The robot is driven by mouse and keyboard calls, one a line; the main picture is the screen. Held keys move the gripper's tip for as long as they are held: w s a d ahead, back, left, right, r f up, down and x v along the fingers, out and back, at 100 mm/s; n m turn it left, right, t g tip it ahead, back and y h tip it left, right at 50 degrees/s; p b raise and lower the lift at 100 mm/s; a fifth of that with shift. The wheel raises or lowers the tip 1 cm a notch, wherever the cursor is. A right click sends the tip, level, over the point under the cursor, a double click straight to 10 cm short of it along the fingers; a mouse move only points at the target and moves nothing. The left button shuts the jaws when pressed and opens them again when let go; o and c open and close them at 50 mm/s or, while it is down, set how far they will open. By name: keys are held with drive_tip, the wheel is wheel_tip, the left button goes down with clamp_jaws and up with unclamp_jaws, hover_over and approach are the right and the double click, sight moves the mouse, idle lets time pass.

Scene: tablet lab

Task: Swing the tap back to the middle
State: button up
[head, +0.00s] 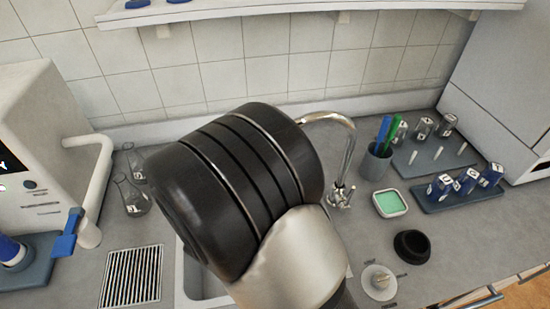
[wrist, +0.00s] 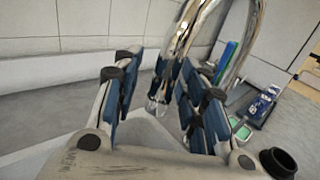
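The chrome tap (head: 352,130) stands at the back of the counter, right of the sink (head: 188,287). Its arched neck reaches left, and its outer end is hidden behind my arm in the head view. In the wrist view the tap's neck (wrist: 184,35) comes down from the top, with its spout end low between my fingers. My gripper (wrist: 160,75) is open, its blue-padded fingers on either side of the spout, with a gap at the left. I cannot tell whether the right finger touches it. The gripper is hidden in the head view.
Right of the tap stand a pen cup (head: 375,163), a green-filled dish (head: 390,203), a black round holder (head: 412,246) and a blue rack (head: 458,193). Flasks (head: 132,196) and a drain grille (head: 131,276) lie left. A tiled wall (head: 220,75) and a shelf (head: 300,8) bound the back.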

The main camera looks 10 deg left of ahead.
drive_tip(key=v, duration=1.2)
idle(0.3)
drive_tip(key=s+d+f+m+g+h, duration=0.1)
drive_tip(key=s+d+m+g+h, duration=0.15)
drive_tip(key=d+m+g, duration=0.75)
drive_tip(key=s+d+m+g+h, duration=0.3)
drive_tip(key=d+m, duration=0.4)
drive_tip(key=d, duration=0.7)
drive_tip(key=s+d+r+m+y, duration=0.5)
drive_tip(key=r+m+y, duration=0.3)
drive_tip(key=m, duration=0.8)
drive_tip(key=shift+s+y, duration=0.45)
drive_tip(key=shift+y, duration=0.6)
